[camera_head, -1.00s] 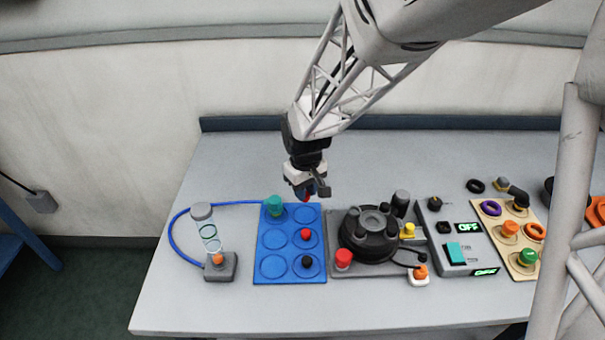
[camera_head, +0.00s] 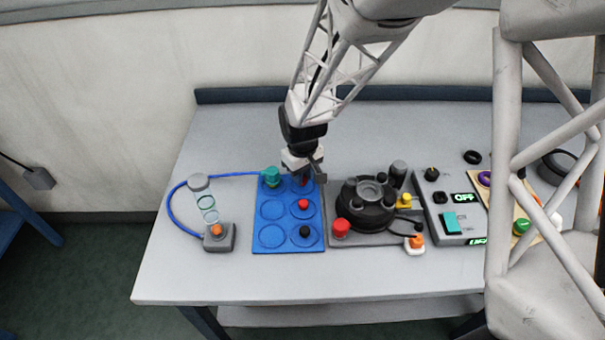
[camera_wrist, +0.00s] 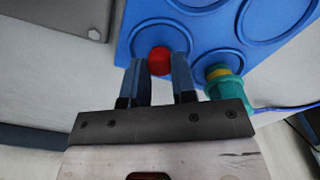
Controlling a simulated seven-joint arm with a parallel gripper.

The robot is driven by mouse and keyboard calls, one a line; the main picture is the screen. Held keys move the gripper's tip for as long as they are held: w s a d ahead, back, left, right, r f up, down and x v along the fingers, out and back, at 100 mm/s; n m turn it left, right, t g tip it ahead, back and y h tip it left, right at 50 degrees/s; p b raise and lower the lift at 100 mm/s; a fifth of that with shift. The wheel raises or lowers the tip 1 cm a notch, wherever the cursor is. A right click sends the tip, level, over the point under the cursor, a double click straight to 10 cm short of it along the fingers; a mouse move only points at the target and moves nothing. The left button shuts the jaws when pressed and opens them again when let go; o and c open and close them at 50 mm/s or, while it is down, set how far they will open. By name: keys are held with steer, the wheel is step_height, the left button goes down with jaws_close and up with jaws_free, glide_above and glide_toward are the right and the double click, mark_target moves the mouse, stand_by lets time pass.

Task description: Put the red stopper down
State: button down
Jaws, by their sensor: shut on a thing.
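My gripper (camera_head: 304,178) is over the back right ring of the blue tray (camera_head: 286,240). It is shut on a red stopper (camera_wrist: 160,61), whose round red top shows between the fingers in the wrist view. The stopper is in line with a ring there; whether it touches the tray I cannot tell. In the head view the fingers mostly hide it. A teal fitting (camera_head: 270,176) sits at the back left ring, close beside my gripper; it also shows in the wrist view (camera_wrist: 223,85).
The tray's middle right ring holds a small red piece (camera_head: 303,204), its front right ring a black one (camera_head: 305,231). A blue hose runs from the teal fitting to a clear tube (camera_head: 207,208) at left. A dark round device (camera_head: 366,205) stands right. Two left rings are empty.

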steer(key=shift+f, duration=0.15)
steer(key=c, duration=0.9)
jaws_free()
steer(key=shift+c, duration=0.2)
step_height(320, 180, up, 12)
steer(key=shift+r, duration=0.2)
stand_by(0.4)
